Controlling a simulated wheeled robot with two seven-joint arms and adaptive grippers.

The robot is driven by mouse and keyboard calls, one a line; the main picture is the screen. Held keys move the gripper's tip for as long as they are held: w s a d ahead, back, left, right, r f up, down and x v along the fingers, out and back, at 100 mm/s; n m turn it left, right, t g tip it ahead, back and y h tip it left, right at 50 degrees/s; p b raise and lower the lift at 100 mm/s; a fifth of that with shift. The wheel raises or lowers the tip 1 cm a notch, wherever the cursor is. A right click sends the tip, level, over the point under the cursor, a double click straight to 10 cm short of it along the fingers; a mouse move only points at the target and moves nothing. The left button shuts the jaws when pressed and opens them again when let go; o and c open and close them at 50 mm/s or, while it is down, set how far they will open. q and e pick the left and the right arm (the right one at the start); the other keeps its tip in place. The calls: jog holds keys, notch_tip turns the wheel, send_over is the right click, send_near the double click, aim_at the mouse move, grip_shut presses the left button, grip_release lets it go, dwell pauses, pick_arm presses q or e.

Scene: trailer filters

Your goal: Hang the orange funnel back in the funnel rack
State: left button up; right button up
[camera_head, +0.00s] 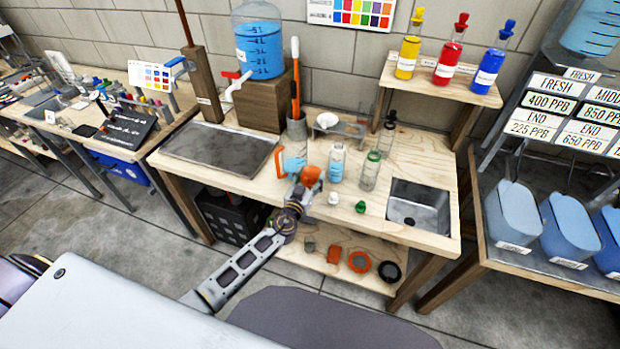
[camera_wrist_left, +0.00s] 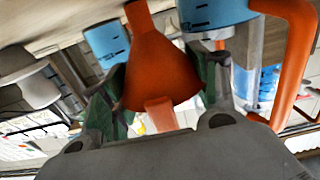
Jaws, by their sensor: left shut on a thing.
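My left gripper (camera_head: 308,181) is shut on the orange funnel (camera_head: 312,173) above the front part of the wooden bench (camera_head: 240,128). In the left wrist view the orange funnel (camera_wrist_left: 160,70) sits between the two dark green fingers of the left gripper (camera_wrist_left: 160,95). The funnel rack (camera_head: 350,129) is a small grey stand at the back of the bench, behind and to the right of the gripper. A white funnel (camera_head: 327,119) sits at its left part. The funnel is apart from the rack. My right gripper is not in view.
A pale blue jug with an orange handle (camera_head: 280,162) is just left of the gripper. A labelled bottle (camera_head: 337,162) and a green-topped bottle (camera_head: 371,170) stand to its right. A dark dropper bottle (camera_head: 387,134) is beside the rack. A sink (camera_head: 420,206) is at right.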

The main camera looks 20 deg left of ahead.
pick_arm(q)
jog(key=shift+f, duration=0.15)
jog(key=o, duration=0.9)
jog(key=shift+c, duration=0.2)
